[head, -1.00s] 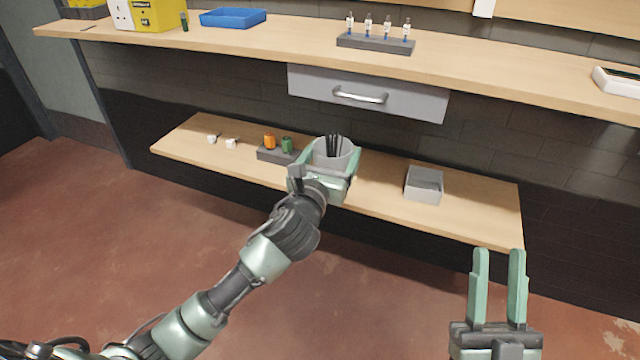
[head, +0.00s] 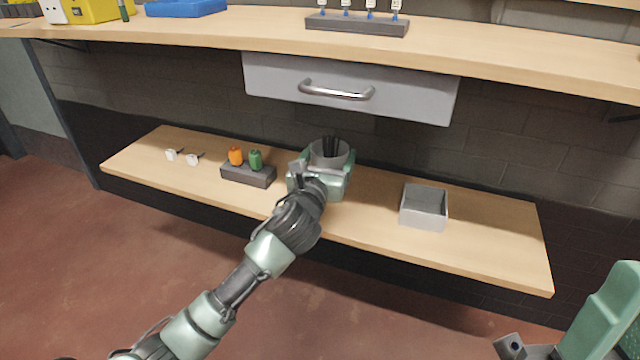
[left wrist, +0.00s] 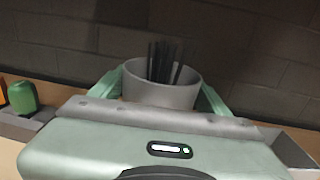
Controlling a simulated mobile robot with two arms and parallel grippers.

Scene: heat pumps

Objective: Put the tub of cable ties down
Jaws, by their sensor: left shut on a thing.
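The tub of cable ties (head: 329,151) is a grey round cup with black ties standing upright in it. It also shows in the left wrist view (left wrist: 160,92). My left gripper (head: 325,172) is shut on the tub, one green finger on each side. The tub is upright at the lower shelf (head: 375,203), between the dark block and the grey box. Its base is hidden by my gripper, so I cannot tell whether it touches the shelf. My right gripper (head: 590,325) is partly in view at the lower right, cut off by the frame edge.
A dark block (head: 248,176) with an orange and a green piece stands left of the tub. An open grey box (head: 424,208) stands to the right. Small white pieces (head: 182,156) lie at the left. A drawer (head: 347,88) hangs above under the worktop (head: 480,48).

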